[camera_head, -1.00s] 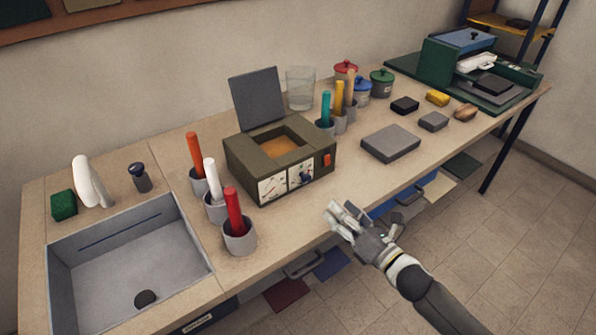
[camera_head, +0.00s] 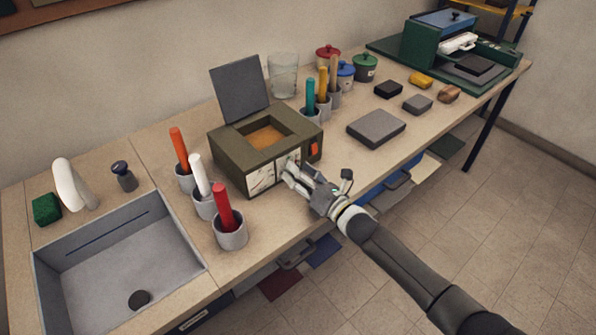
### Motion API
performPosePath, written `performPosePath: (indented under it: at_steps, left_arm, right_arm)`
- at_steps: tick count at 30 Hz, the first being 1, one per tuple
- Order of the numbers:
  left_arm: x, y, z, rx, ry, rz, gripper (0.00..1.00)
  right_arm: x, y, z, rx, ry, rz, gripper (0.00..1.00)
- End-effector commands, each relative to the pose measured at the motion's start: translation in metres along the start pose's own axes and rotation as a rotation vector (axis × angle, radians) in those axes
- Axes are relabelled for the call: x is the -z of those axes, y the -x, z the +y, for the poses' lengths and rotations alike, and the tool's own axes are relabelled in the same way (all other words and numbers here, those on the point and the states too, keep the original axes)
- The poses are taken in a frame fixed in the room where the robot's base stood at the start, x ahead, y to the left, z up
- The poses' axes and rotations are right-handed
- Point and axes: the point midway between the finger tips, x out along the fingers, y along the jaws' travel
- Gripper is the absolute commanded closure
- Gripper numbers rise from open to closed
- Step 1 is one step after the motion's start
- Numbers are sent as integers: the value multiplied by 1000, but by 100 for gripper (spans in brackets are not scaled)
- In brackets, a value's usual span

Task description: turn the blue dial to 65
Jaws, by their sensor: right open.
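An olive-brown box (camera_head: 231,161) with an open top and a raised grey lid (camera_head: 239,90) stands on the bench. Its front carries two white dial faces side by side. The left face (camera_head: 262,177) is clear of the gripper. The right face (camera_head: 289,158) is mostly hidden behind my right gripper. The knob colours and the scale numbers are too small to read, so I cannot tell the blue dial's setting. My right gripper (camera_head: 288,173) is open, with its fingertips close in front of the right face; contact cannot be told. My left gripper is out of view.
An orange-red switch (camera_head: 314,149) sits at the right of the box front. Grey cups with a red marker (camera_head: 224,208), a white one and an orange one stand left of the box. A grey slab (camera_head: 376,128) lies to the right. A sink (camera_head: 130,260) is at left.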

Motion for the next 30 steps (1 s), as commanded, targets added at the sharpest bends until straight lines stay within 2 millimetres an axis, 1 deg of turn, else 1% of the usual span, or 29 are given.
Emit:
performPosePath:
  at_steps: [4,13,14,24,30]
  left_arm:
    - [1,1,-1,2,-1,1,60]
    - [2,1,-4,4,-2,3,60]
    - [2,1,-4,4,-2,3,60]
    - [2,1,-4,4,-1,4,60]
    - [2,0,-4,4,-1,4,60]
  right_arm:
    - [0,-8,0,0,-1,0,52]
    - [0,-9,0,0,-1,0,52]
    - [0,-9,0,0,-1,0,55]
    - [0,-8,0,1,-1,0,99]
    - [0,-8,0,1,-13,0,99]
